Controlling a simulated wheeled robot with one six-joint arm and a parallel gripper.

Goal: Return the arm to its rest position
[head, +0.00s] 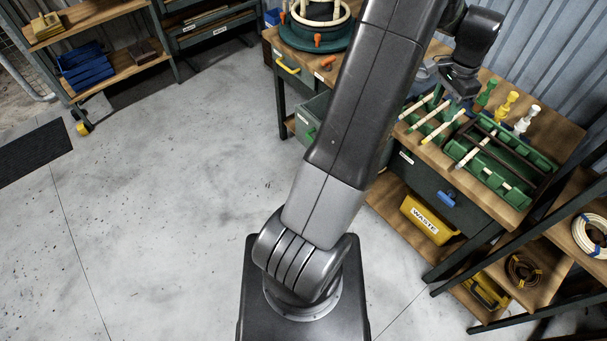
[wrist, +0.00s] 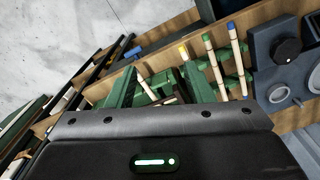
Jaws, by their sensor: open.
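My arm is stretched out from my base towards the back right and hangs over the wooden workbench (head: 562,117). My gripper (wrist: 160,80) shows in the wrist view as two green fingers set apart, with nothing held firmly between them that I can see. Past the fingers lie pale rods in a green tray. In the head view the wrist hangs above the bench left of the green tray (head: 541,162), and the fingertips are hard to make out. Rods with coloured ends (wrist: 214,68) lie right of the fingers in the wrist view.
Green, yellow and white-topped tools (head: 505,104) stand behind the tray. A round bending form (head: 317,39) sits at the bench's left end. A yellow waste bin (head: 430,216) is below. Shelves with coils (head: 590,234) stand at right. The floor left of my base is clear.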

